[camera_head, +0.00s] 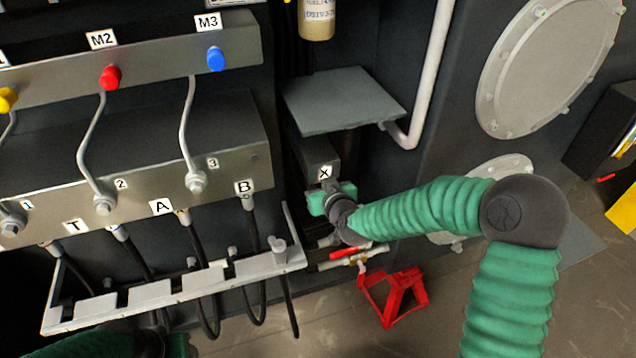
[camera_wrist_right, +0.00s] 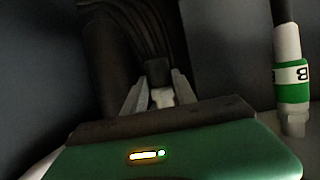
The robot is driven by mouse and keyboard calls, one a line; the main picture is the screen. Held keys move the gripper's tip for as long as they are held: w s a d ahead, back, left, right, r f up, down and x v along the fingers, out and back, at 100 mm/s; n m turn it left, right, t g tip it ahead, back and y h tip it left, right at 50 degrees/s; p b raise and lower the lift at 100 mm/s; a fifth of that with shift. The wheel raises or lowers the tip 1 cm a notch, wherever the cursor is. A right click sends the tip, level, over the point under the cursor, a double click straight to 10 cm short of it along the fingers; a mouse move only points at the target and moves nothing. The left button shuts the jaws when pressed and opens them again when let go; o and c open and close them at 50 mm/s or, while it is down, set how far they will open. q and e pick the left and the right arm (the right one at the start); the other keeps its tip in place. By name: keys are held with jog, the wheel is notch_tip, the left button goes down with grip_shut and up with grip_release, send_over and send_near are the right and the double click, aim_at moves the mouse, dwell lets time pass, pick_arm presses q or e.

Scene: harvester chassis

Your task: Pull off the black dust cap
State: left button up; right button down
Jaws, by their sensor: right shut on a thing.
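My right gripper (camera_head: 331,190) reaches in from the right, just below the X label (camera_head: 325,172) on a grey block. In the right wrist view my right gripper's two grey fingers (camera_wrist_right: 158,88) are shut on a small dark piece (camera_wrist_right: 158,71), apparently the black dust cap. A paler bit shows between the fingers below it. In the head view the cap is hidden by my gripper and wrist, and I cannot tell whether it is still seated. Part of my left arm with a green end shows at the bottom left edge; its fingers are not visible.
A hose end with a green band marked B (camera_wrist_right: 292,78) stands close at right in the wrist view. A grey slotted rack (camera_head: 180,287) with hoses lies left of my right gripper. A red-handled valve (camera_head: 348,254) and red stand (camera_head: 393,297) are below. A grey plate (camera_head: 343,100) is above.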

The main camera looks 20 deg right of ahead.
jog(key=shift+s+f, duration=0.1)
jog(key=shift+f, duration=0.2)
notch_tip(320, 180, down, 4)
jog(key=b, duration=0.3)
jog(key=shift+f, duration=0.1)
dwell(0.4)
